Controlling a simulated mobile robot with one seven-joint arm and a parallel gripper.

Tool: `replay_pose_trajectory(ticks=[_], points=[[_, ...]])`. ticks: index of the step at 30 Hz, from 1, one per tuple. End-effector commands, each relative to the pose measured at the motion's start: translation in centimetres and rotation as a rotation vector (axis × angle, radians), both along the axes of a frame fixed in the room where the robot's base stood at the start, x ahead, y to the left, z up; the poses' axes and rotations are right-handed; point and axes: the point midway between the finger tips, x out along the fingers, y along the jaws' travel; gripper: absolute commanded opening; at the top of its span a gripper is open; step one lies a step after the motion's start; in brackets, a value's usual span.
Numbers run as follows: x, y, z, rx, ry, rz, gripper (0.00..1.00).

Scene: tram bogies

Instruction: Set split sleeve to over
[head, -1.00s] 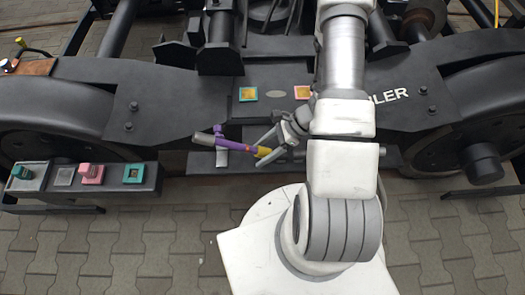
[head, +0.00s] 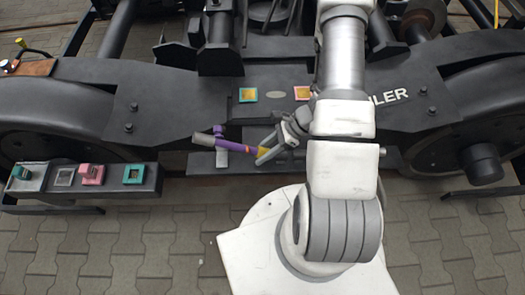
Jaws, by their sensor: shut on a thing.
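A purple bar (head: 232,147) with a grey end (head: 203,139) and a yellow end (head: 261,151) lies roughly level in front of the dark bogie frame, low in the middle of the head view. A short purple stub (head: 219,131) stands up by its left part. I cannot tell which part is the split sleeve. My gripper (head: 265,154) reaches in from the right and is shut on the yellow end. Its fingers partly cover that end.
Wheels flank both sides; paving in front is open.

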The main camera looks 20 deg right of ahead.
Motion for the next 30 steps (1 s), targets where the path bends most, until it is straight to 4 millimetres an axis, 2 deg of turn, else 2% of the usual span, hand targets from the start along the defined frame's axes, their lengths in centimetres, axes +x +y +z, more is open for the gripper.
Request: replay_pose_trajectory(ticks=[22,25,30], points=[[0.0,0.0,0.1,0.000,-0.001,-0.001,0.00],[0.4,0.9,0.8,0.002,-0.003,0.002,0.00],[1.2,3.6,2.4,0.001,-0.003,0.003,0.00]])
